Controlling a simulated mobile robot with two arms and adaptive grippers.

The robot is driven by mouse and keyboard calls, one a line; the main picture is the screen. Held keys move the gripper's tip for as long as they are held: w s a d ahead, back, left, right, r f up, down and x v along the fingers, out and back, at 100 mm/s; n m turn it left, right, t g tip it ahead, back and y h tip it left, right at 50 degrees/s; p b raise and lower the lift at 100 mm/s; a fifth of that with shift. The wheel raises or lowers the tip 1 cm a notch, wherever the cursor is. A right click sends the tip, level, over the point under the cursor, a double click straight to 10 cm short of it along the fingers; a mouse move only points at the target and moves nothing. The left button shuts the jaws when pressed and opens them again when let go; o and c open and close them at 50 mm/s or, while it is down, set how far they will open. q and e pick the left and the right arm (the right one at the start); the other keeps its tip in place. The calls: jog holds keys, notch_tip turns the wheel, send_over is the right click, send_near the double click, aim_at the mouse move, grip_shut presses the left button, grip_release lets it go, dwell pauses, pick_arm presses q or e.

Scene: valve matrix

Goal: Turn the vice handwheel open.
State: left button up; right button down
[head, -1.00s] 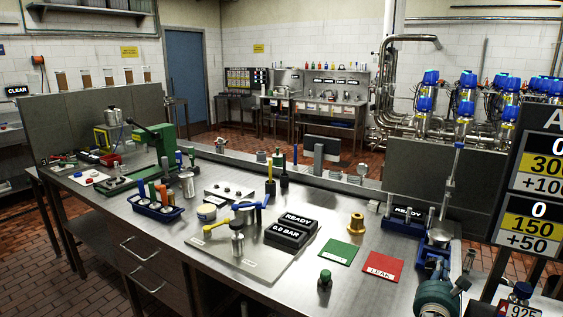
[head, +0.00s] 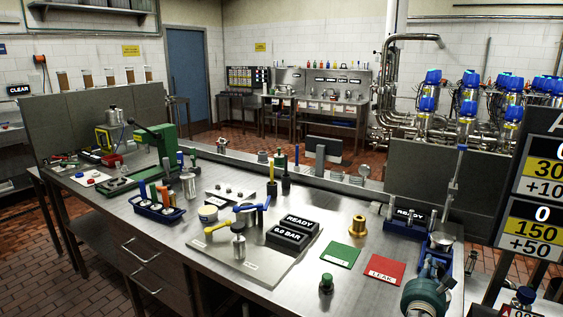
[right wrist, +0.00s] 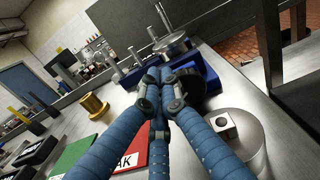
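A blue vice (head: 447,265) stands at the right end of the steel bench, partly hidden by my right gripper. It also shows in the right wrist view (right wrist: 203,63), with a silver disc (right wrist: 172,42) above it. A dark round part (right wrist: 208,86) at its near side may be the handwheel; my fingers partly cover it. My right gripper (head: 433,266) is just in front of the vice. In the right wrist view its blue fingers (right wrist: 163,76) converge close to the vice; contact and how far they are closed are unclear. My left gripper is out of view.
A brass flanged part (head: 357,227), a green mat (head: 341,255) and a red LEAK mat (head: 385,270) lie left of the vice. A green-capped part (head: 326,284) stands at the front edge. A silver cylinder (right wrist: 232,140) sits right of my fingers. A sign (head: 530,190) stands far right.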

jog(key=shift+w+f, duration=0.25)
jog(key=shift+f, duration=0.15)
jog(key=shift+s+d+r, duration=0.15)
jog(key=shift+s, duration=0.25)
jog(key=shift+w+r+p, duration=0.2)
jog(key=shift+p, duration=0.2)
jog(key=shift+s+a+r+p, duration=0.1)
jog(key=shift+s+a+p, duration=0.3)
jog(key=shift+s+p, duration=0.05)
jog(key=p+v, duration=0.2)
jog(key=v, duration=0.2)
jog(key=shift+s+a+p, duration=0.2)
jog(key=shift+s+p, duration=0.1)
jog(key=shift+p, duration=0.1)
jog(key=shift+s+a, duration=0.1)
jog(key=shift+s, duration=0.1)
jog(key=shift+s, duration=0.1)
